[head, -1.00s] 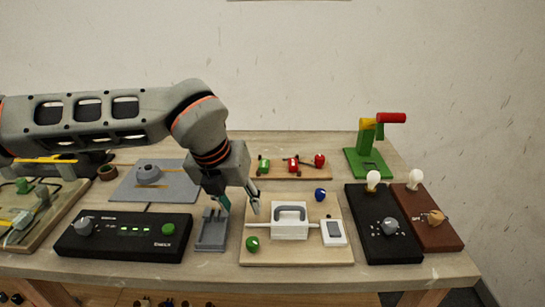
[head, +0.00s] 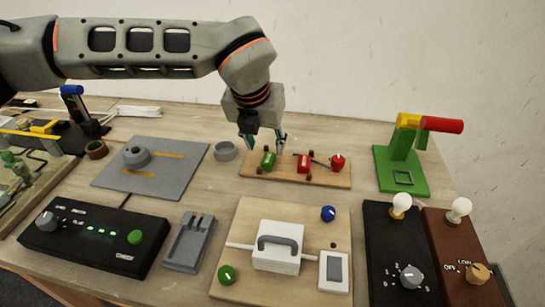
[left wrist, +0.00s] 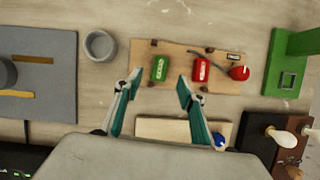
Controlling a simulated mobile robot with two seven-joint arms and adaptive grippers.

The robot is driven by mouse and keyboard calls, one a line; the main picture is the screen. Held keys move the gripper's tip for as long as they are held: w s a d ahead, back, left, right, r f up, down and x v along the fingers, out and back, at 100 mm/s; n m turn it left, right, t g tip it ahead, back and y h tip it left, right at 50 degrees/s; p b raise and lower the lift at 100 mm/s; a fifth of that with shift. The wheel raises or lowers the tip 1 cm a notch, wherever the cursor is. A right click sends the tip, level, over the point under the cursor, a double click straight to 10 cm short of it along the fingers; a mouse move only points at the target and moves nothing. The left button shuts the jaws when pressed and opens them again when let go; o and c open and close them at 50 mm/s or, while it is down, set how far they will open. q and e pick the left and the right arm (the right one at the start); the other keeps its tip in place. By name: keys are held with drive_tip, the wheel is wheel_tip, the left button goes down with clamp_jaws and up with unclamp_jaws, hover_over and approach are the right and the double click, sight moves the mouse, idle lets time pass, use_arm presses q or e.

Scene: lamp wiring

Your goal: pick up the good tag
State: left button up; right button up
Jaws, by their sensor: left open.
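A small green tag (head: 268,160), which I take as the good tag, lies at the left end of a wooden board (head: 322,181). A red tag (head: 303,163) lies to its right, with a red knob (head: 338,161) beyond. My left gripper (head: 265,143) is open and empty above the board's left part. In the left wrist view, the green tag (left wrist: 160,69) shows just past and between the open fingertips (left wrist: 158,84), with a light label; I cannot read it surely. The fingers seem apart from the tag. My right gripper is not in view.
A grey ring dish (head: 225,151) stands just left of the board. A green stand with a red handle (head: 401,165) is to the right. The wooden base with a white box (head: 278,247) lies in front. Bare table shows between.

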sight(269, 157)
use_arm(q)
drive_tip(key=x, duration=0.6)
drive_tip(key=shift+w+f, duration=0.2)
drive_tip(key=shift+f, duration=0.1)
drive_tip(key=shift+r, duration=0.1)
drive_tip(key=c, duration=1)
